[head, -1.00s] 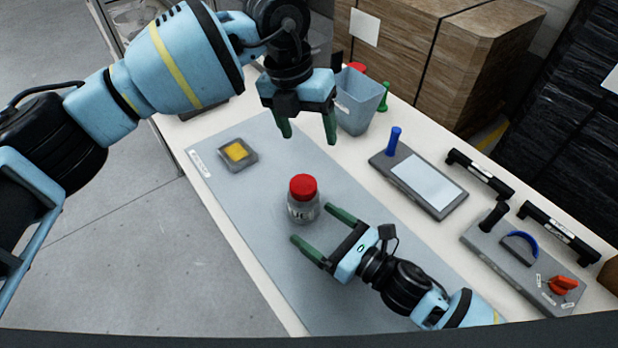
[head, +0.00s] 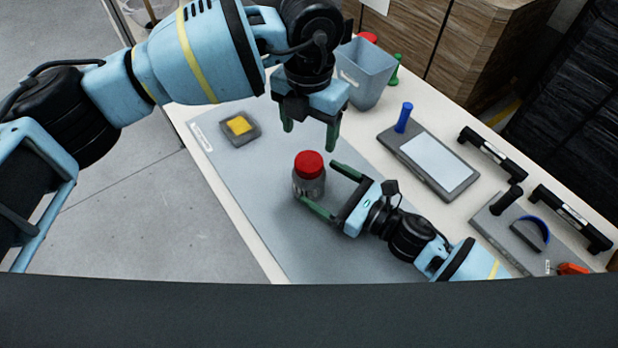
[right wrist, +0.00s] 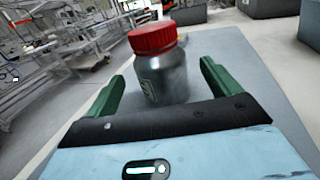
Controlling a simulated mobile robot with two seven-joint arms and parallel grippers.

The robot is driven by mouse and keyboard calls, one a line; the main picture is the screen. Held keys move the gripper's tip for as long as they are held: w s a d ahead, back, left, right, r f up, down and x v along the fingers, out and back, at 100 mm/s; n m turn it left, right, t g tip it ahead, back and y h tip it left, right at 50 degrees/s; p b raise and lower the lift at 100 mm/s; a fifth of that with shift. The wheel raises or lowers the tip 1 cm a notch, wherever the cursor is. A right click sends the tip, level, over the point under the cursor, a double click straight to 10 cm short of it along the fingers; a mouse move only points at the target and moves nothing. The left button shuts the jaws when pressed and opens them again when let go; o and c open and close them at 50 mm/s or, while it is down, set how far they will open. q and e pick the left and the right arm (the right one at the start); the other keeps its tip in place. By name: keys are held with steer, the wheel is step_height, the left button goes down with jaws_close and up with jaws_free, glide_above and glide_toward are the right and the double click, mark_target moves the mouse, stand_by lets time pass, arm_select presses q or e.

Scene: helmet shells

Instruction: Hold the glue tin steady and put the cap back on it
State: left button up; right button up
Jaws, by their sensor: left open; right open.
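The glue tin (head: 309,186) is a small grey metallic can standing upright on the grey mat. The red cap (head: 309,164) sits on its top; I cannot tell whether it is screwed tight. In the right wrist view the tin (right wrist: 163,78) and red cap (right wrist: 152,38) stand ahead, between the two green fingers. My right gripper (head: 325,190) is open, low over the mat, its fingers reaching to either side of the tin without closing on it. My left gripper (head: 309,138) is open and empty, pointing down above and behind the cap.
A yellow block in a small dark tray (head: 254,138) lies on the mat at the back left. A grey-blue bin (head: 366,75) stands behind. A grey panel with a white plate (head: 430,160) and a blue-handled tool (head: 403,117) lie right. The mat (head: 250,180) left of the tin is clear.

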mark_target(309, 161)
steer(key=shift+x, duration=2.45)
jaws_close()
arm_select(q)
steer(key=shift+f, duration=4)
steer(key=shift+c, duration=0.3)
